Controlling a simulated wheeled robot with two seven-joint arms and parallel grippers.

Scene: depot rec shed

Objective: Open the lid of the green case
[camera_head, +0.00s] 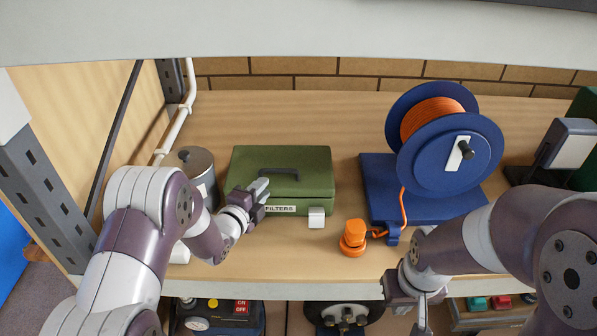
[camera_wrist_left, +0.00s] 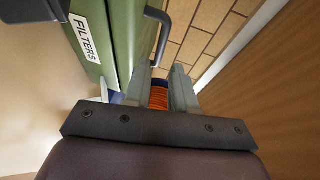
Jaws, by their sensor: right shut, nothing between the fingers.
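The green case (camera_head: 312,165) stands on the wooden shelf with its lid down and a dark handle (camera_head: 280,172) on top. Its front has a FILTERS label (camera_head: 280,209) and a pale latch (camera_head: 316,217) at the right. In the left wrist view the case (camera_wrist_left: 122,30) is at upper left, with the label (camera_wrist_left: 85,38) and handle (camera_wrist_left: 158,32). My left gripper (camera_head: 263,186) is by the case's front left, fingers apart, nothing between them; it hides part of that corner. I cannot tell if it touches. My right gripper (camera_head: 422,326) is shut and empty, pointing down before the shelf edge.
A grey canister (camera_head: 195,165) stands left of the case, partly behind my left arm. A blue reel (camera_head: 447,160) of orange cable stands on the right, with an orange plug (camera_head: 353,238) before it. A grey lamp-like thing (camera_head: 568,143) is at far right. Shelf behind the case is clear.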

